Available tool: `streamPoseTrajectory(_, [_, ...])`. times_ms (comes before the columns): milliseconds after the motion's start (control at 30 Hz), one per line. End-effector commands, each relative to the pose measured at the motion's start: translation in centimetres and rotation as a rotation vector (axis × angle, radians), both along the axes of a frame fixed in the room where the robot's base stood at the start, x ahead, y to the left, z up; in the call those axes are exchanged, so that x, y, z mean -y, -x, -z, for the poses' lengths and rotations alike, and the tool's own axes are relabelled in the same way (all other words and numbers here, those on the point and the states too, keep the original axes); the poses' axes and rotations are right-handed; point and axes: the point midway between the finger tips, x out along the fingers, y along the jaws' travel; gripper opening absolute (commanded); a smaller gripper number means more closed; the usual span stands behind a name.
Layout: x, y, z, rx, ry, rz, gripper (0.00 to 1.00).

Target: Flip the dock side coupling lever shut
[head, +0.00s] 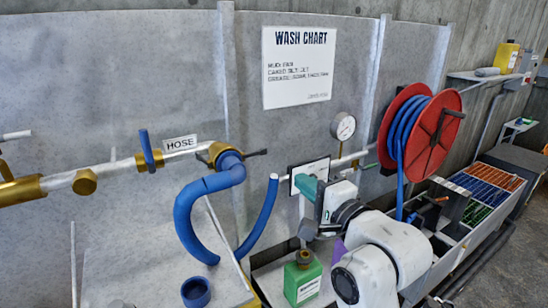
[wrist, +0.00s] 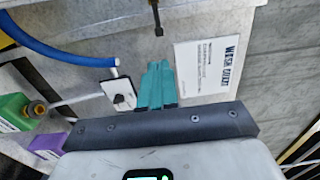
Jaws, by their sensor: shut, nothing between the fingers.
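The brass hose coupling (head: 222,153) sits at the end of the pipe under the HOSE sign, joined to a blue hose. A dark lever (head: 254,153) sticks out level to the right from it. Another short dark lever seems to lie on its left side, too small to read. My gripper (head: 306,188), with teal fingers, is to the right of and below the coupling, apart from it and touching nothing. In the wrist view my gripper (wrist: 157,84) has its fingers together and empty. A dark-tipped lever-like piece (wrist: 157,20) shows ahead of them at the top edge.
A blue hose end (head: 273,178) and a plate with a black border (head: 312,172) are close to my gripper. A gauge (head: 342,126) and red hose reel (head: 420,130) stand to the right. A green bottle (head: 303,280) is below. The wall between gripper and coupling looks mostly clear.

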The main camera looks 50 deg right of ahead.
Motion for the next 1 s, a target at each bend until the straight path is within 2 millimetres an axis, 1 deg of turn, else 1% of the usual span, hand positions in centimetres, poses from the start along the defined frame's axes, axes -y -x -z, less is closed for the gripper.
streamPoseTrajectory(267, [0.0, -0.2, 0.2, -0.002, 0.001, 0.000, 0.00])
streamPoseTrajectory(367, [0.2, -0.6, 0.4, -0.001, 0.001, 0.000, 0.00])
streamPoseTrajectory(633, [0.7, -2.6, 0.5, 0.001, 0.001, 0.000, 0.00])
streamPoseTrajectory(667, [0.9, -3.3, 0.0, -0.003, 0.000, -0.001, 0.00])
streamPoseTrajectory(700, [1.2, -4.2, -0.1, -0.005, 0.000, -0.001, 0.00])
streamPoseTrajectory(1000, [2.8, -9.8, -0.1, -0.006, 0.000, -0.001, 0.00])
